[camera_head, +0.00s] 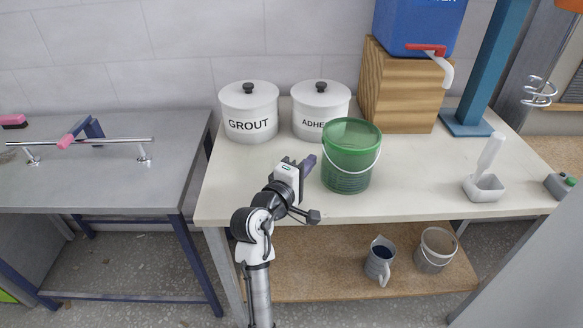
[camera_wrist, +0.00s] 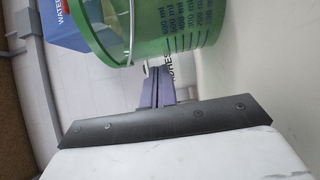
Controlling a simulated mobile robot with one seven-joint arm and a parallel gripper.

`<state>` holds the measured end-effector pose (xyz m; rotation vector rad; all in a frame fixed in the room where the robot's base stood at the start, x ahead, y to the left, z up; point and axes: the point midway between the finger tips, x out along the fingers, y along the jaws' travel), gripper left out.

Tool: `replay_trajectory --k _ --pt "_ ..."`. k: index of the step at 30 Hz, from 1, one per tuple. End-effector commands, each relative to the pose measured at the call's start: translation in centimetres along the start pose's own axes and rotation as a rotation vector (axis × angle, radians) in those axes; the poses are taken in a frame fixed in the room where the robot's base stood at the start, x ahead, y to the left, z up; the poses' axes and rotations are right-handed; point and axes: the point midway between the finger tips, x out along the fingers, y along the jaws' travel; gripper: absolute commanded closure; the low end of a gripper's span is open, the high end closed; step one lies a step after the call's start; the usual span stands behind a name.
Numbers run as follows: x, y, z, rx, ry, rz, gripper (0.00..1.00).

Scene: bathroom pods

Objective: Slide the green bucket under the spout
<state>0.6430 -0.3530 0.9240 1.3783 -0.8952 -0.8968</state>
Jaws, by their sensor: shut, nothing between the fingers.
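The green bucket (camera_head: 350,158) stands upright on the cream tabletop, in front of the white ADHESIVE canister. It has a thin wire handle, and in the wrist view the bucket (camera_wrist: 170,25) shows printed ml marks. The white spout (camera_head: 445,70) with a red tap hangs from the blue water container, to the right of and behind the bucket. My gripper (camera_head: 308,163) is shut and empty, just left of the bucket. In the wrist view its purple fingers (camera_wrist: 158,88) point toward the bucket's side; whether they touch it I cannot tell.
The blue water container (camera_head: 420,25) sits on a wooden block (camera_head: 405,95). GROUT (camera_head: 248,110) and ADHESIVE (camera_head: 320,108) canisters stand behind. A teal post (camera_head: 495,70) and a white holder (camera_head: 484,187) stand to the right. The tabletop (camera_head: 425,165) right of the bucket is clear.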

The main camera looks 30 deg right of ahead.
Motion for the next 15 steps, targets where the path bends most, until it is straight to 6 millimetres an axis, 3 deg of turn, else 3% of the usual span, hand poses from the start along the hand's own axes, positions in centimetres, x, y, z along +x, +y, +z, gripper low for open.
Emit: replay_trajectory --k 5,15 --pt "0.93 0.06 0.95 0.001 0.000 0.000 1.00" --pt "1.03 -0.01 1.03 0.001 0.002 0.000 1.00"
